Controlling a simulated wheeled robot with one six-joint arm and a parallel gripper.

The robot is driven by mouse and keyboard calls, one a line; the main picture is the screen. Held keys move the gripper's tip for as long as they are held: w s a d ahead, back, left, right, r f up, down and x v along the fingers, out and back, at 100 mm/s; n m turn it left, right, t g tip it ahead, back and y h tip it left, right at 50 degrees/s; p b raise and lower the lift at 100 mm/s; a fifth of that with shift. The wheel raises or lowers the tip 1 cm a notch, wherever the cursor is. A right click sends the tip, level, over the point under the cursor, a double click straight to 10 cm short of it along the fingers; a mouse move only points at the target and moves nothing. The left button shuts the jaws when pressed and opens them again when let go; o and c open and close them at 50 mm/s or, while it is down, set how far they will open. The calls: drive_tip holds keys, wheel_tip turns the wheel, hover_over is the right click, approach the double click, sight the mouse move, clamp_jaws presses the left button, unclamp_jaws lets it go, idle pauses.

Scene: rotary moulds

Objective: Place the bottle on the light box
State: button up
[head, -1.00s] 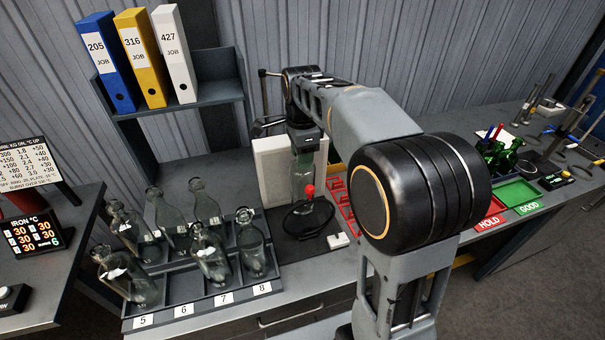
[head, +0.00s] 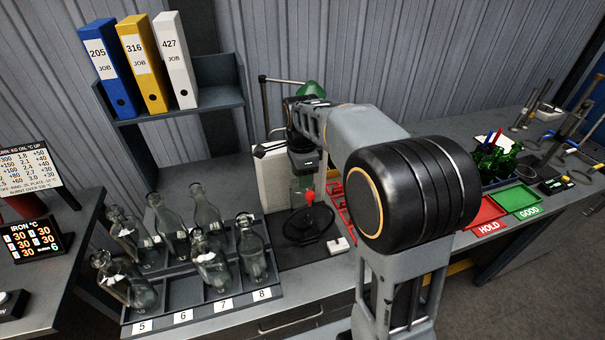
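The light box (head: 272,178) is a pale upright panel at the back of the middle bench, partly hidden by my arm. A dark round stand with a ring (head: 306,225) sits in front of it. A glass bottle (head: 301,187), small and dim here, shows directly below my gripper (head: 303,172) and in front of the panel. My gripper points down at its top. The fingers are too small and dark to show whether they are closed on it. Whether the bottle's base touches the stand is unclear.
A rack (head: 205,312) at left holds several clear bottles. A red knob (head: 309,196) stands close in front of the bottle. Red HOLD (head: 487,214) and green GOOD (head: 516,199) trays are at right, near green bottles (head: 497,160).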

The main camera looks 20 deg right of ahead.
drive_tip(key=o, duration=0.3)
drive_tip(key=shift+o, duration=0.2)
wheel_tip(320, 180, up, 11)
drive_tip(key=shift+r, duration=0.35)
drive_tip(key=shift+s+r+n, duration=0.15)
drive_tip(key=shift+s+n, duration=0.15)
drive_tip(key=s+f+n+t, duration=0.2)
drive_tip(key=s+f+n, duration=0.3)
drive_tip(key=s+n, duration=0.3)
drive_tip(key=s+f+n+t, duration=0.2)
drive_tip(key=s+f+n, duration=0.4)
drive_tip(key=s+n, duration=0.2)
drive_tip(key=shift+s+n+t, duration=0.25)
drive_tip(key=shift+n+t, duration=0.05)
drive_tip(key=shift+n, duration=0.4)
